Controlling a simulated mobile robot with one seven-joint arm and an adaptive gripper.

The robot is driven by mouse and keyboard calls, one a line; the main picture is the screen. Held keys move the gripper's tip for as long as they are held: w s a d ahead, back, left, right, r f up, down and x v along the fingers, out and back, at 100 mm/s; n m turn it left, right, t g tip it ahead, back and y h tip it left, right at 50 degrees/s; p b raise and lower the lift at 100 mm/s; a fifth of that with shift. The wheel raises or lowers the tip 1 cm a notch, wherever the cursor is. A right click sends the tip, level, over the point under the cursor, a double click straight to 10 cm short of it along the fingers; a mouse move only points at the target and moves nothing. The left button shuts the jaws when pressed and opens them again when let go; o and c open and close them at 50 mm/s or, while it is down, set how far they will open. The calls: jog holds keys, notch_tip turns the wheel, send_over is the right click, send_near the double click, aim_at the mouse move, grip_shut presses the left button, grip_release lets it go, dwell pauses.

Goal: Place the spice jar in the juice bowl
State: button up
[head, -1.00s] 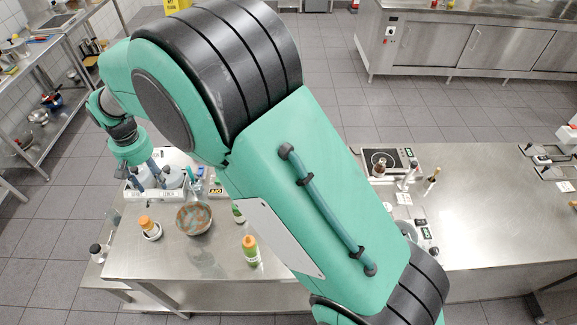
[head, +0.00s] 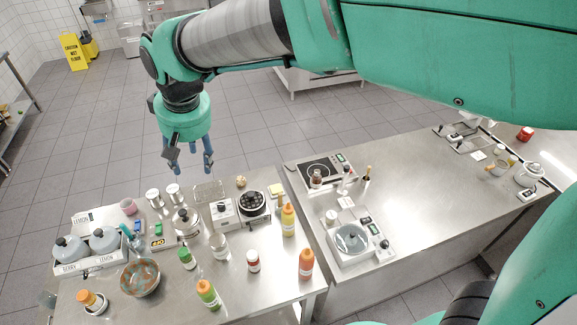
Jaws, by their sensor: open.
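A patterned brown-and-teal bowl (head: 140,278), which may be the juice bowl, stands at the front left of the near steel table. A small brown bottle (head: 316,179) by the hot plate is another candidate; I cannot tell which is meant. My gripper (head: 188,169) hangs fingers-down beyond the table's back edge. It is open with nothing between its fingers, apart from both jars and the bowl.
A holder with two grey-topped dispensers (head: 88,262) is left of the bowl.

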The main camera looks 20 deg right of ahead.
jog(key=s+d+r+m+t+h, duration=0.1)
jog(key=s+d+m+t, duration=0.2)
jog(key=s+d, duration=1.9)
jog(key=d+m, duration=0.1)
jog(key=d, duration=0.1)
jog(key=shift+d, duration=0.35)
jog(key=shift+f, duration=0.1)
notch_tip(320, 180, down, 10)
jog(key=b, duration=1.1)
jog(key=shift+f, duration=0.25)
